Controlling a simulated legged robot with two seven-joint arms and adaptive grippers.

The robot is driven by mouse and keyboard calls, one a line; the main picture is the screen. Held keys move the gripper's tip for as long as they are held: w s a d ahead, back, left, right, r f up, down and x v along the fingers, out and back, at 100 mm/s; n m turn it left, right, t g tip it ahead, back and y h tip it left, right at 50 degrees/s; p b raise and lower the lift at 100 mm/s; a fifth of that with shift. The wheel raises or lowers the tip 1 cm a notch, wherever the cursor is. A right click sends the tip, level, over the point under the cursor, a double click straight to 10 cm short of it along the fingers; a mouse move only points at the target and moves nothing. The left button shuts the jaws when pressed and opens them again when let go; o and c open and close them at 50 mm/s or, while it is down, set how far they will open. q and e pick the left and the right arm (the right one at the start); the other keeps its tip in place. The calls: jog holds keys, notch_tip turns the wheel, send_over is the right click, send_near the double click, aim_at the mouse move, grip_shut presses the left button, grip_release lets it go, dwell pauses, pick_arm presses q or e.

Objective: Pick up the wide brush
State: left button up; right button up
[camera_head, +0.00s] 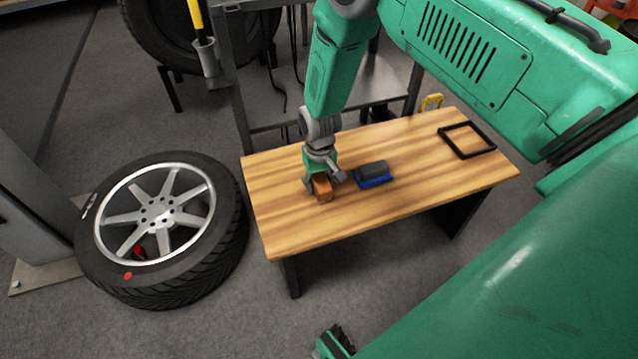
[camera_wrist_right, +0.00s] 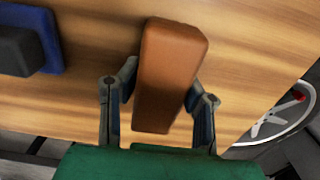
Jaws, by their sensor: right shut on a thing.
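A brown-orange block (camera_head: 322,188) is between the fingers of my right gripper (camera_head: 323,179), over the left part of the wooden table. It looks like the back of the wide brush, but no bristles show. In the wrist view the brown block (camera_wrist_right: 168,75) stands slightly tilted between the two fingers of my right gripper (camera_wrist_right: 163,92), which is shut on it. Whether it touches the tabletop I cannot tell.
A blue item with a dark grey top (camera_head: 374,175) lies just right of the gripper on the table (camera_head: 290,225). A black square frame (camera_head: 467,141) and a yellow item (camera_head: 432,101) are farther right. A wheel (camera_head: 160,228) lies left of the table. The table's front is clear.

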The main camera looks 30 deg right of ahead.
aim_at(319, 177)
notch_tip(319, 177, up, 10)
jog(key=p, duration=0.4)
